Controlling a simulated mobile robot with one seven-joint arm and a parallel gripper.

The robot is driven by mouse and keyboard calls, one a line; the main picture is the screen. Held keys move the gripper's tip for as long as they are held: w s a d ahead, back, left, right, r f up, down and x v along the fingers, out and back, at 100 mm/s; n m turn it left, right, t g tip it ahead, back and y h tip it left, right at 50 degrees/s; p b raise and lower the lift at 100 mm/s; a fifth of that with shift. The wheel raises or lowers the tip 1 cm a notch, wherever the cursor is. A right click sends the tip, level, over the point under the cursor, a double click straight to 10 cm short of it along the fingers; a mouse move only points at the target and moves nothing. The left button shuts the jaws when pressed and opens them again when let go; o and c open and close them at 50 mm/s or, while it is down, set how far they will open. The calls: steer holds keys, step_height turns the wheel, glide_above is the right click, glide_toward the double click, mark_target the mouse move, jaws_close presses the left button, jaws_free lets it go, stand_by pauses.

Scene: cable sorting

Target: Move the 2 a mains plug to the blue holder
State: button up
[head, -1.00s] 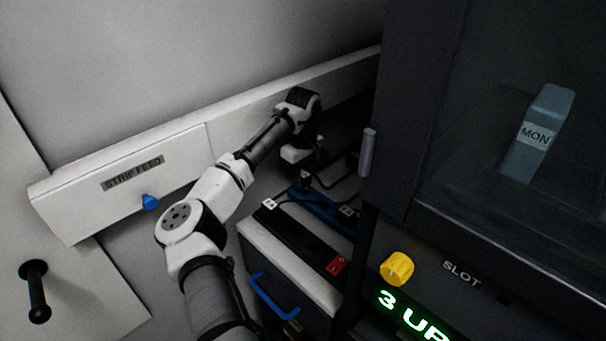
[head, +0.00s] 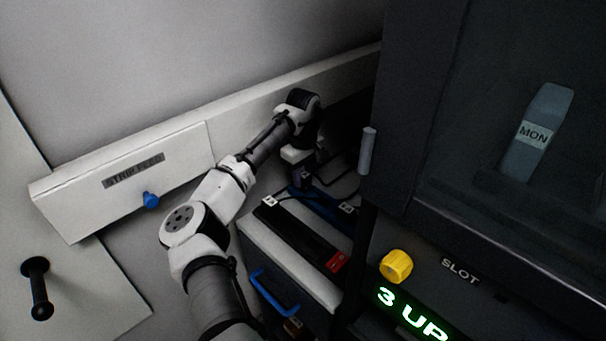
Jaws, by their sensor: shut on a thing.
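My gripper (head: 301,182) points down at the back of the counter, over the far end of the blue holder (head: 328,208). It is small and dark here. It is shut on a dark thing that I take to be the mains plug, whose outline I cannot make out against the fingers. The blue holder is a long strip lying behind a black strip (head: 295,236) with a red end (head: 337,262). Small white tags show at the black strip's left end (head: 269,201) and on the blue holder's right part (head: 347,208). I cannot read them.
A dark cabinet with a yellow knob (head: 396,266) and a lit "3 UP" display (head: 411,314) stands close on the right. A white box labelled STRIP FEED (head: 134,169) with a blue knob (head: 151,200) is on the left. Dark cable runs behind the strips.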

steer(key=shift+f+p, duration=0.5)
steer(key=shift+f, duration=0.4)
stand_by(0.8)
steer(key=o, duration=1.6)
steer(key=shift+c, duration=0.2)
steer(key=shift+r+p, duration=3.5)
steer(key=shift+r, duration=0.05)
